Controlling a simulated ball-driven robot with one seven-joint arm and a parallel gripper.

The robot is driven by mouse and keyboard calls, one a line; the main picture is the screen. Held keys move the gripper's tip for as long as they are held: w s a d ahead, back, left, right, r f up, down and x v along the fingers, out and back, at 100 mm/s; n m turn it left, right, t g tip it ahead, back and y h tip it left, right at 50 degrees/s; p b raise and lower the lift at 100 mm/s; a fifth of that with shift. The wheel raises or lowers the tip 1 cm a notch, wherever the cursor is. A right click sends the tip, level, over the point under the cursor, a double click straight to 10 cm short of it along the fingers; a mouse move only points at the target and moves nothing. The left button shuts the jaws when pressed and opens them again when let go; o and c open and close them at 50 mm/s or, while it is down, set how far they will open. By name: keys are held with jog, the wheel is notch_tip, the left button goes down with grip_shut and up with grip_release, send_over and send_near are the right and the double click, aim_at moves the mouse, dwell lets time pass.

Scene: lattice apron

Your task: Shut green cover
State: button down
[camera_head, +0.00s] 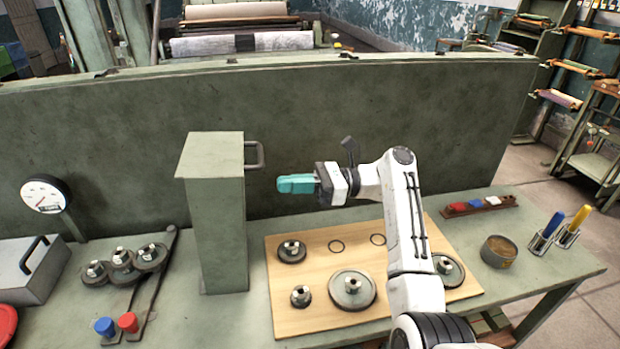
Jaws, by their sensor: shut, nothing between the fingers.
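A tall green box-shaped cover (218,220) stands upright on the green bench, left of the wooden board. A dark handle (257,155) sticks out from its upper right side. My gripper (282,184) has teal fingers, pressed together and empty. It points left, in mid-air, to the right of the cover and a little lower than the handle, with a visible gap between them. Whether the cover is hinged, and where, cannot be seen.
A wooden board (310,318) with several gears lies below my arm. Linked gears (122,260) sit left of the cover, beside a dial gauge (44,195) and a grey box (30,275) with a handle. A tall green panel (400,110) closes the bench's back. A round tin (498,252) stands right.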

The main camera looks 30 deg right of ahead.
jog(key=p+x, duration=0.1)
jog(key=x, duration=0.5)
jog(key=shift+a, duration=0.4)
jog(key=shift+w, duration=0.1)
jog(key=shift+w+a, duration=0.1)
